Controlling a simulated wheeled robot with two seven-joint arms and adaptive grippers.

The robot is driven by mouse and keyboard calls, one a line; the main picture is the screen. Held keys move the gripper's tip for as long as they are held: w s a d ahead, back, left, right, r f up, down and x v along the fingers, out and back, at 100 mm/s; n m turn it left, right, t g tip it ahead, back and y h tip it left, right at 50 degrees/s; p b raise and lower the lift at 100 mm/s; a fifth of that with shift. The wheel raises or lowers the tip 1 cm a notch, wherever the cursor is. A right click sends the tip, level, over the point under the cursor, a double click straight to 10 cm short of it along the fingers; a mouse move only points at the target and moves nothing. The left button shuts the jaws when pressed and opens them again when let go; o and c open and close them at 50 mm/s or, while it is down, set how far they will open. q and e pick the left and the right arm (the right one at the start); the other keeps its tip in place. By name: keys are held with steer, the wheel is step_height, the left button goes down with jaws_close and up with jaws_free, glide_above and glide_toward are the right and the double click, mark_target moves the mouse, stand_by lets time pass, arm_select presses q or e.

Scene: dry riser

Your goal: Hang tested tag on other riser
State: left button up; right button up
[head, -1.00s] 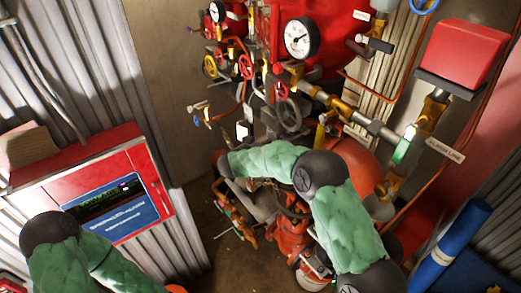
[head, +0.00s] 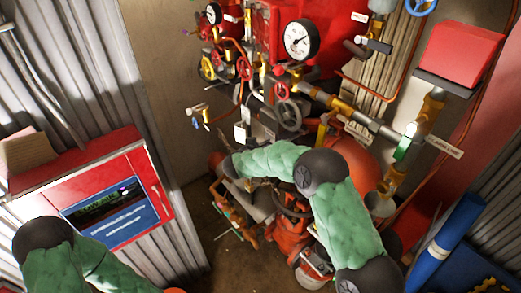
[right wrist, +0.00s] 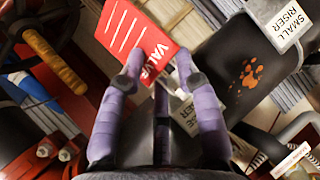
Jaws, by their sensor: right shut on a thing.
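In the right wrist view my right gripper (right wrist: 158,72) has two purple fingers around the lower end of a red tag (right wrist: 135,40) with white lines and the word VALVE. The gripper is shut on this tag; "tested" cannot be read on it. A white label lettered SMALL RISER (right wrist: 287,22) is at the upper right. Another pale label ending in RISER (right wrist: 186,112) is partly hidden behind the right finger. In the head view my right gripper (head: 228,166) is left of the riser pipework, mostly hidden. My left arm shows at lower left, its gripper out of view.
Gauges (head: 300,40), valve handwheels (head: 288,114) and pipes crowd the area above and right of my right arm. A red cabinet (head: 155,190) stands at the left. A blue roll (head: 450,238) is at lower right. Some bare floor (head: 205,235) shows between.

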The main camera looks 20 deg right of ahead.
steer(key=shift+f, duration=0.15)
steer(key=o, duration=0.7)
steer(key=shift+c, duration=0.2)
steer(key=shift+o, duration=1.4)
steer(key=shift+w, duration=0.15)
